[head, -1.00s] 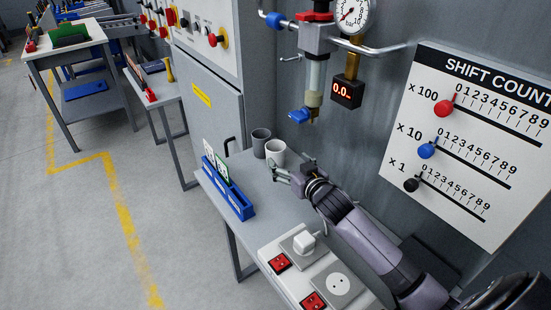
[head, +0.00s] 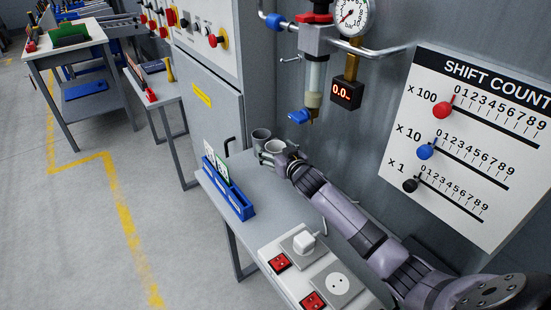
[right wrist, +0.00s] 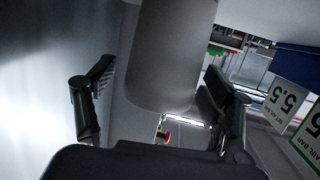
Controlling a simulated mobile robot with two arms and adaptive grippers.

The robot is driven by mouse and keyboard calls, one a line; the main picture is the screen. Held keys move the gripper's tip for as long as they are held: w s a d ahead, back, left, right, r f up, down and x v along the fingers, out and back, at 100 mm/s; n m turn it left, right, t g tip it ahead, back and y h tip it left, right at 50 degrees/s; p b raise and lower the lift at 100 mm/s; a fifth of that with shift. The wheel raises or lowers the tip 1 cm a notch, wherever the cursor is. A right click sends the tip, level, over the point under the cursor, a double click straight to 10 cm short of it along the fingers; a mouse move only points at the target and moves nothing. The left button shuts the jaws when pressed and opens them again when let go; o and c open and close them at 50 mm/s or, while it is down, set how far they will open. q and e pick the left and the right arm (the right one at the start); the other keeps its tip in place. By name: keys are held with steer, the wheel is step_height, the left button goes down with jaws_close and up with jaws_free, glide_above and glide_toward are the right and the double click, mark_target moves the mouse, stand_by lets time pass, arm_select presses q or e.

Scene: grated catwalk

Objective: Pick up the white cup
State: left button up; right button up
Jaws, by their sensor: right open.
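The white cup (head: 275,146) stands upright at the far end of the narrow grey table, partly hidden by my right gripper (head: 271,156). In the right wrist view the cup (right wrist: 172,55) is a large pale cylinder between my two spread fingers. The gripper is open, with a gap at the left finger; the right finger is nearer to the cup, and I cannot tell whether it touches. A grey cup (head: 261,135) stands just behind the white one. My left gripper is not in view.
A blue rack (head: 238,205) with cards stands along the table's left edge. A panel with red switches (head: 279,263) and a white plug (head: 304,241) is at the near end. A valve with a blue handle (head: 299,116) hangs above, in front of the wall.

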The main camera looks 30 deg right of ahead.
steer(key=shift+c, duration=0.5)
steer(key=c, duration=0.9)
steer(key=shift+r, duration=0.1)
